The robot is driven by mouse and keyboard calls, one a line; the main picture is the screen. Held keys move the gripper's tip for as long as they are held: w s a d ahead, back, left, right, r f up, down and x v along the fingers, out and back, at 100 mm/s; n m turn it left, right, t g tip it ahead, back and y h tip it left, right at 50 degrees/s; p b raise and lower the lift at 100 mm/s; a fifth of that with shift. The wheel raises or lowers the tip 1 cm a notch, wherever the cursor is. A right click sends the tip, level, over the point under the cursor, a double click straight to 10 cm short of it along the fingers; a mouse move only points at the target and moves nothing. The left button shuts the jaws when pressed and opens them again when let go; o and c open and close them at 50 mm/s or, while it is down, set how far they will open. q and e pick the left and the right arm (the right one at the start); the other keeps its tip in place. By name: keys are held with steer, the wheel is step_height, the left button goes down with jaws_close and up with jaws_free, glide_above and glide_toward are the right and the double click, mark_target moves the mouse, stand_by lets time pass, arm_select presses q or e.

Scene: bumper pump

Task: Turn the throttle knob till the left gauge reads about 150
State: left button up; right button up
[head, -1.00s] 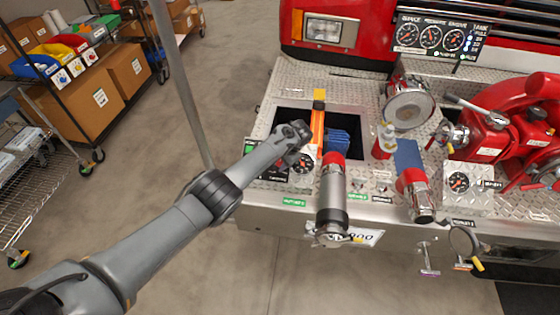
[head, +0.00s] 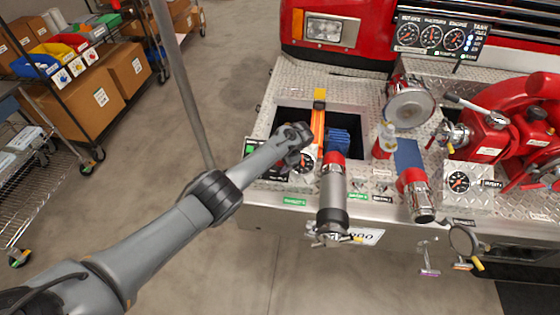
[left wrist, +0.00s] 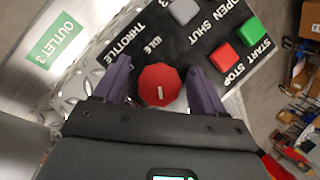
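The red throttle knob (left wrist: 160,84), with a white mark, sits on a black panel (left wrist: 238,42) labelled THROTTLE and IDLE in the left wrist view. My left gripper (left wrist: 158,74) is open, with one purple finger on each side of the knob and narrow gaps beside it. In the head view the left gripper (head: 296,148) is over the panel and hides the knob. The left gauge (head: 408,35) is at the left end of the three-gauge board at top right; its reading is too small to tell. My right gripper is not in view.
Grey, green and red buttons (left wrist: 223,57) share the panel. A silver pipe with a red collar (head: 332,190) stands just right of the gripper. An open dark bay (head: 346,118) lies behind. Shelves with boxes (head: 95,75) stand at far left.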

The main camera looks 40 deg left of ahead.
arm_select(q)
steer(key=shift+w+d+r+p, duration=0.1)
steer(key=shift+d+r+p, duration=0.2)
steer(key=shift+r, duration=0.25)
steer(key=p+v, duration=0.3)
steer(key=v, duration=0.6)
steer(key=shift+r, duration=0.3)
steer(key=shift+d, duration=0.15)
